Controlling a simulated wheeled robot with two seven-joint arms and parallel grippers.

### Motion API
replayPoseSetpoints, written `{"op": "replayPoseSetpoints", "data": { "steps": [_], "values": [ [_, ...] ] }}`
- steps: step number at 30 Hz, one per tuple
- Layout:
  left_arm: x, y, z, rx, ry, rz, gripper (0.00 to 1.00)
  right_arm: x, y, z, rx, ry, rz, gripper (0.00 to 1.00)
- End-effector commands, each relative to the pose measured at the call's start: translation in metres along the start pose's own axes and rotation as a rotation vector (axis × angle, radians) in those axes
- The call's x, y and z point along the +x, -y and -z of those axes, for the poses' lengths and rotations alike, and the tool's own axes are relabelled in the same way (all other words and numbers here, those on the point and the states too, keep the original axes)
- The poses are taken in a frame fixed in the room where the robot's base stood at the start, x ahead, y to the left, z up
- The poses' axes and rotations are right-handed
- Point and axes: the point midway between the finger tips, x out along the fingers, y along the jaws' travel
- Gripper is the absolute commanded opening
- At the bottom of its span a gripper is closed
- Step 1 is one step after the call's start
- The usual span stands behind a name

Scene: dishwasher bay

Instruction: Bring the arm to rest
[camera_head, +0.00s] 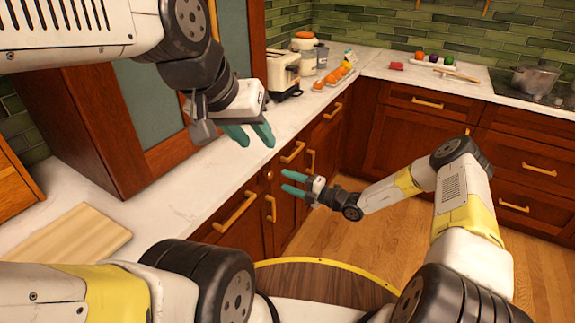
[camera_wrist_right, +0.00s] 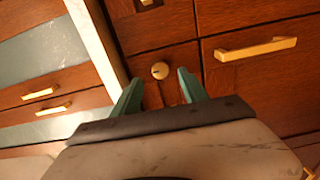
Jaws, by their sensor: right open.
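My left gripper (camera_head: 250,134) is held high at the upper left in the head view, over the edge of the white counter. Its teal fingers point down and look a little apart, with nothing seen between them. My right gripper (camera_head: 287,181) is lower, in front of the wooden cabinet fronts, with its teal fingers apart and empty. In the right wrist view its fingertips (camera_wrist_right: 158,85) stand on either side of a round brass knob (camera_wrist_right: 160,70) on a cabinet front. I cannot tell whether they touch the cabinet.
A wooden board (camera_head: 68,243) lies on the left counter (camera_head: 165,205). A toaster (camera_head: 284,72) and several orange fruits (camera_head: 333,76) stand further back. A pot (camera_head: 533,79) is on the dark hob at the right. Brass drawer handles (camera_head: 236,212) stick out. The wooden floor (camera_head: 385,235) is clear.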

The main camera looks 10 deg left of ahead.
Motion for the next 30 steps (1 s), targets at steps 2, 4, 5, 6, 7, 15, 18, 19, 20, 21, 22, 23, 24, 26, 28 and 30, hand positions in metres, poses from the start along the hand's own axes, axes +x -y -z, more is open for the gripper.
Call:
{"op": "replayPoseSetpoints", "data": {
  "steps": [2, 4, 5, 6, 7, 15, 18, 19, 20, 21, 22, 23, 24, 26, 28, 30],
  "values": [
    [0.0, 0.0, 0.0, 0.0, 0.0, 0.0, 0.36, -0.011, 0.0, -0.001, 0.0, 0.001, 0.001, 0.51],
    [0.0, 0.0, 0.0, 0.0, 0.0, 0.0, 0.36, -0.017, 0.0, 0.0, 0.0, 0.0, 0.0, 0.51],
    [0.0, 0.0, 0.0, 0.0, 0.0, 0.0, 0.36, -0.018, 0.0, 0.0, 0.0, 0.0, -0.001, 0.51],
    [0.0, 0.0, 0.0, 0.0, 0.0, 0.0, 0.36, -0.02, 0.0, 0.0, 0.0, 0.0, -0.001, 0.51],
    [0.0, 0.0, 0.0, 0.0, 0.0, 0.0, 0.36, -0.021, 0.0, 0.0, 0.0, 0.0, -0.001, 0.51],
    [0.0, 0.0, 0.0, 0.0, 0.0, 0.0, 0.36, -0.021, 0.0, 0.0, 0.0, 0.0, -0.001, 0.51],
    [0.0, 0.0, 0.0, 0.0, 0.0, 0.0, 0.36, -0.021, 0.0, 0.0, 0.0, -0.001, -0.001, 0.51],
    [0.0, 0.0, 0.0, 0.0, 0.0, 0.0, 0.36, -0.021, -0.001, 0.0, -0.002, -0.002, 0.0, 0.51],
    [0.0, 0.0, 0.0, 0.0, 0.0, 0.0, 0.36, -0.021, -0.002, 0.0, -0.009, -0.004, 0.001, 0.51],
    [0.0, 0.0, 0.0, 0.0, 0.0, 0.0, 0.36, -0.021, -0.005, 0.001, -0.028, -0.013, 0.004, 0.51],
    [0.0, 0.0, 0.0, 0.0, 0.0, 0.0, 0.36, -0.022, -0.009, 0.002, -0.051, -0.024, 0.008, 0.51],
    [0.0, 0.0, 0.0, 0.0, 0.0, 0.0, 0.36, -0.022, -0.014, 0.003, -0.081, -0.039, 0.014, 0.51],
    [0.0, 0.0, 0.0, 0.0, 0.0, 0.0, 0.36, -0.024, -0.022, 0.005, -0.136, -0.065, 0.024, 0.51],
    [0.0, 0.0, 0.0, 0.0, 0.0, 0.0, 0.36, -0.028, -0.04, 0.009, -0.249, -0.117, 0.044, 0.51],
    [0.0, 0.0, 0.0, 0.0, 0.0, 0.0, 0.36, -0.034, -0.063, 0.018, -0.413, -0.196, 0.07, 0.51],
    [0.0, 0.0, 0.0, 0.0, 0.0, 0.0, 0.36, -0.042, -0.087, 0.028, -0.592, -0.285, 0.096, 0.51]
  ]
}}
